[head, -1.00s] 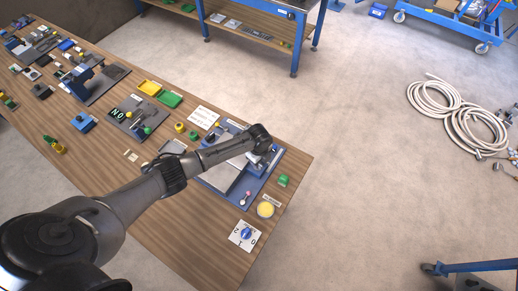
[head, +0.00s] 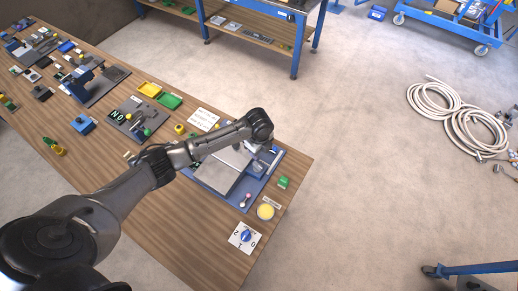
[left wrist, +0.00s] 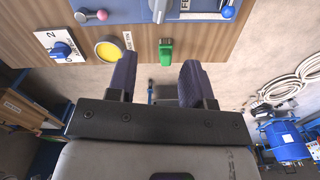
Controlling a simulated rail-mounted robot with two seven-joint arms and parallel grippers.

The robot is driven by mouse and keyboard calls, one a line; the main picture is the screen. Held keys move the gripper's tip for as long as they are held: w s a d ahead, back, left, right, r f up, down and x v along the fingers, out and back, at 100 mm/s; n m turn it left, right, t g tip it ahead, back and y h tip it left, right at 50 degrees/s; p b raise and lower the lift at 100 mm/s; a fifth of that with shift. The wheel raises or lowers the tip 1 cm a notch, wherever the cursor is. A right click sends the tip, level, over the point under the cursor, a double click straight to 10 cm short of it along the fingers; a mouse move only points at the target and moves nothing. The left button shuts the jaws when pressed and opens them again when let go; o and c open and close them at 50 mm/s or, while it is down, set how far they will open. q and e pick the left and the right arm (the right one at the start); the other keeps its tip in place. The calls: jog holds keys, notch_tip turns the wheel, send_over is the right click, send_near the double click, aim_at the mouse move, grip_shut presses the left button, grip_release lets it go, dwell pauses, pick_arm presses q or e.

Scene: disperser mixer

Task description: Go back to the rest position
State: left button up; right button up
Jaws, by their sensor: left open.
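My left arm reaches over the wooden table in the head view, its wrist above the blue-based machine (head: 222,176) with a grey plate. The fingers are hard to make out in that view. In the left wrist view my left gripper (left wrist: 157,74) is open, with nothing between its dark fingers. A green block (left wrist: 166,52) on the table edge shows beyond the fingers, apart from them. It also shows in the head view (head: 283,182). My right gripper is not in view.
A yellow round button (head: 265,211) and a white plate with a blue rotary knob (head: 245,237) are at the table's near corner. Several fixtures line the table's far left part. Coiled pale hoses (head: 462,115) lie on the floor. The floor right of the table is mostly clear.

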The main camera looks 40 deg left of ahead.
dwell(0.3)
pick_arm(q)
jog(key=w+d+r+n+t, duration=0.1)
jog(key=d+r+n+t, duration=0.1)
jog(key=r+n, duration=0.3)
jog(key=w+d+r+n+t+y, duration=0.1)
jog(key=d+r+n+t, duration=0.15)
jog(key=r, duration=0.35)
jog(key=w+d+r+n+t, duration=0.1)
jog(key=r+n+t, duration=0.25)
jog(key=r, duration=0.25)
jog(key=s+d+r+n+t+p, duration=0.1)
jog(key=s+d+r+n+p, duration=0.15)
jog(key=s, duration=0.25)
jog(key=s+f+n+g+p, duration=0.1)
jog(key=s+f, duration=0.3)
jog(key=s, duration=1)
jog(key=s+d+f+n+g+h+p, duration=0.1)
jog(key=s+f+n+g+p, duration=0.1)
jog(key=s, duration=1.2)
notch_tip(320, 180, down, 3)
jog(key=shift+d+r+g+p, duration=0.15)
jog(key=shift+g+p, duration=0.4)
jog(key=shift+g, duration=0.65)
